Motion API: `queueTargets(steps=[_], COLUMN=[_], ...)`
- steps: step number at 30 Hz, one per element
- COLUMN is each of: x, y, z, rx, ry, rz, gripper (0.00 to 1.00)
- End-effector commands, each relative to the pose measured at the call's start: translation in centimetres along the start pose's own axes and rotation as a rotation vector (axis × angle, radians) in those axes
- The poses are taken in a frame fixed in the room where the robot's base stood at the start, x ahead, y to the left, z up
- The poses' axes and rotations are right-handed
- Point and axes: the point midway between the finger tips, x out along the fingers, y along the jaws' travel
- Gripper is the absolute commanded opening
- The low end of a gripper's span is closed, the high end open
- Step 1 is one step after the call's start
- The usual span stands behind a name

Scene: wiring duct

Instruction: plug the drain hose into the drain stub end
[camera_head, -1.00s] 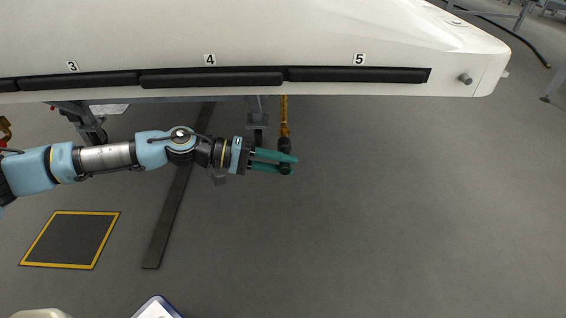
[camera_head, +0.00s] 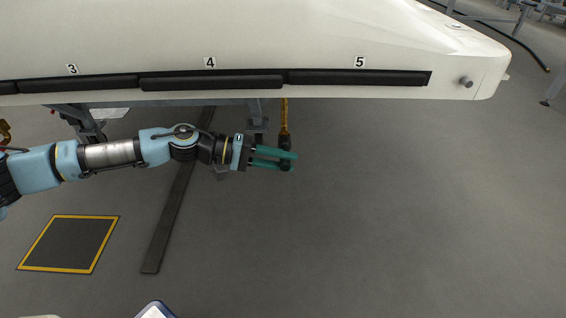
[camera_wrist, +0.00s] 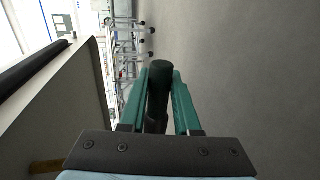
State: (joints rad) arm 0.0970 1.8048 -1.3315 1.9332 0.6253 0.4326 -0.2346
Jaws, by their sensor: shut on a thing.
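The grey drain stub end (camera_head: 466,82) sticks out near the right end of the white panel (camera_head: 330,35). My gripper (camera_head: 286,160), with green fingers, is below the panel's lower edge, well to the left of the stub. In the wrist view my gripper (camera_wrist: 160,95) is shut on a dark cylindrical piece, which appears to be the drain hose (camera_wrist: 161,78). The hose's dark end (camera_head: 286,167) shows at the fingertips in the head view. A yellow length (camera_head: 284,113) hangs above the fingers; whether it belongs to the hose is unclear.
Black strips numbered 3, 4 and 5 (camera_head: 357,78) run along the panel's lower edge. Grey support legs (camera_head: 257,125) stand behind my arm. A yellow-edged floor square (camera_head: 68,243) lies at lower left. The floor at right is open.

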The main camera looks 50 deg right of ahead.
Motion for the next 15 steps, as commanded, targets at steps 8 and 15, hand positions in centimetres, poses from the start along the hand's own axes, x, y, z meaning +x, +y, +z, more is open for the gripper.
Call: queueTargets(steps=[8, 15], x=[0.0, 0.0], y=[0.0, 0.0], z=[-0.7, -1.3], rx=[0.001, 0.001], ry=[0.0, 0.001], rz=[-0.001, 0.0], gripper=[0.0, 0.0])
